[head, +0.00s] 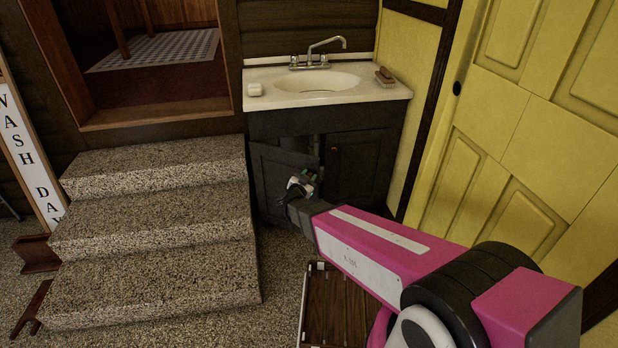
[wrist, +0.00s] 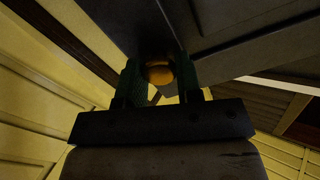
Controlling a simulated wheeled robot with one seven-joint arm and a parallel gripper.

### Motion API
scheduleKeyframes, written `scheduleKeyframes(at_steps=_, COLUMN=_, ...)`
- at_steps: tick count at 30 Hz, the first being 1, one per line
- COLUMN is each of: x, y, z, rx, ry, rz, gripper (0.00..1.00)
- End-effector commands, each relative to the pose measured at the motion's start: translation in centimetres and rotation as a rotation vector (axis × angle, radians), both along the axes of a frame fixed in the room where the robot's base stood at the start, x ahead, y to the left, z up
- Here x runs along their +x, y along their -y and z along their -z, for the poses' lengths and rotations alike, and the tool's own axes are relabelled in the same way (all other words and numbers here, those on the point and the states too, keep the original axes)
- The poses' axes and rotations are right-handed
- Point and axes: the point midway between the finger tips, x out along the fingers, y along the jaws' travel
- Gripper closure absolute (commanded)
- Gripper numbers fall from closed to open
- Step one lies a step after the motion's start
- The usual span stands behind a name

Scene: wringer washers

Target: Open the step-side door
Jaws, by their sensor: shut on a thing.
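The vanity under the sink has two dark doors. The step-side door (head: 272,172), on the left beside the steps, stands partly open, with a dark gap at its right edge. My gripper (head: 311,178) is at this door's right edge. In the wrist view my gripper (wrist: 159,75) is shut on a round, brass-coloured knob (wrist: 158,74), with one green finger on each side. The knob is hidden behind the gripper in the head view. The other door (head: 357,168), on the right, looks shut and has its own knob (head: 333,149).
Speckled stone steps (head: 155,230) stand close on the left. A white sink (head: 322,85) tops the vanity, with a soap (head: 255,89) and a brush (head: 384,77). A yellow panelled door (head: 520,130) is on the right. A wooden slatted thing (head: 340,310) lies on the floor below my arm.

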Motion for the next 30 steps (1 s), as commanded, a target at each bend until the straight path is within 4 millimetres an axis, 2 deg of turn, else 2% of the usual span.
scheduleKeyframes(at_steps=3, x=0.0, y=0.1, z=0.0, rx=0.0, ry=0.002, rz=0.002, gripper=1.0)
scheduleKeyframes(at_steps=4, x=0.0, y=0.0, z=0.0, rx=0.0, ry=0.002, rz=0.002, gripper=0.58)
scheduleKeyframes(at_steps=6, x=0.0, y=0.0, z=0.0, rx=0.001, ry=0.001, rz=0.001, gripper=0.42)
scheduleKeyframes(at_steps=17, x=-0.5, y=-0.1, z=0.0, rx=0.001, ry=0.001, rz=-0.001, gripper=0.42)
scheduleKeyframes(at_steps=20, x=-1.6, y=-0.5, z=-0.1, rx=0.001, ry=0.001, rz=-0.001, gripper=0.42)
scheduleKeyframes(at_steps=30, x=-7.4, y=-2.6, z=-0.1, rx=0.0, ry=0.0, rz=-0.002, gripper=0.42)
